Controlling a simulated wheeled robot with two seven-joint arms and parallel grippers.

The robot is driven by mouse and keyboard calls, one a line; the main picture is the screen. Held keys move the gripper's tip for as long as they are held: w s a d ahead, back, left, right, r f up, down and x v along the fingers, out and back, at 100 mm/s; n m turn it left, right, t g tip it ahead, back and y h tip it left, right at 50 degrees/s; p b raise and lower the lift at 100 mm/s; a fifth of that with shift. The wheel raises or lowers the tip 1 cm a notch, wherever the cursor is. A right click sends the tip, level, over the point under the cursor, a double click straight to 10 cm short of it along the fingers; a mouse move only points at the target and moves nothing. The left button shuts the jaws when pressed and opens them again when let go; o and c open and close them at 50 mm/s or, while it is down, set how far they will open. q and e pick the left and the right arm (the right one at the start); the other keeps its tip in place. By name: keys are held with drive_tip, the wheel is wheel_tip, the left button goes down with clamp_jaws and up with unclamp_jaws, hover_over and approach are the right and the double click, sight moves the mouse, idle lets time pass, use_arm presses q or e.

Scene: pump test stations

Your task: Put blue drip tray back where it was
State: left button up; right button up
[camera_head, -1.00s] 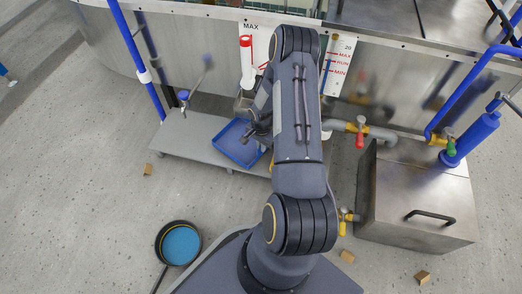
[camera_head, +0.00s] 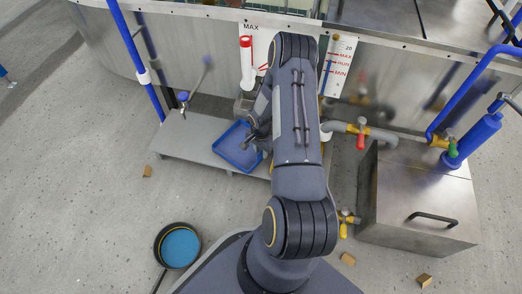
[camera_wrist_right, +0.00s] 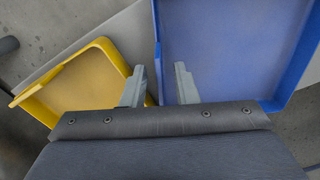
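The blue drip tray (camera_head: 236,150) lies on the low grey bench in the head view. In the right wrist view the blue drip tray (camera_wrist_right: 235,45) fills the upper right. My right gripper (camera_wrist_right: 158,82) is open at the tray's left side wall, with one finger outside the wall and the other over its inside. Neither finger visibly presses on the wall. In the head view my right gripper (camera_head: 251,140) is at the tray's right edge, partly hidden by my arm. My left gripper is in neither view.
A yellow tray (camera_wrist_right: 75,83) lies left of the blue tray in the wrist view. The grey bench (camera_head: 190,135) has free room left of the tray. A blue-handled tap (camera_head: 183,98) stands behind it. A steel box (camera_head: 415,205) and valve pipes are at right.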

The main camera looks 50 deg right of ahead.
drive_tip(key=w+a+r+n+t+p, duration=0.1)
drive_tip(key=a+r+n+p, duration=0.15)
drive_tip(key=r, duration=1.05)
drive_tip(key=a+r+n+t+p, duration=0.1)
drive_tip(key=a+r+p, duration=0.2)
drive_tip(key=r, duration=1.1)
drive_tip(key=s+a+r+n+t+y, duration=0.1)
drive_tip(key=s+a+r+n, duration=0.35)
drive_tip(key=a+r, duration=0.3)
drive_tip(key=s+a+r+n+t+y, duration=0.1)
drive_tip(key=s+a+r+n+t, duration=0.15)
drive_tip(key=s+a+r, duration=0.45)
drive_tip(key=s+a+r+n+y, duration=0.1)
drive_tip(key=s+a+r+n, duration=0.1)
drive_tip(key=s+a+n, duration=0.2)
drive_tip(key=shift+s+a+r+n+y, duration=0.35)
drive_tip(key=shift+a+n+y, duration=0.1)
drive_tip(key=shift+a, duration=0.2)
wheel_tip(320, 180, up, 38)
drive_tip(key=p, duration=3.7)
drive_tip(key=shift+f, duration=0.15)
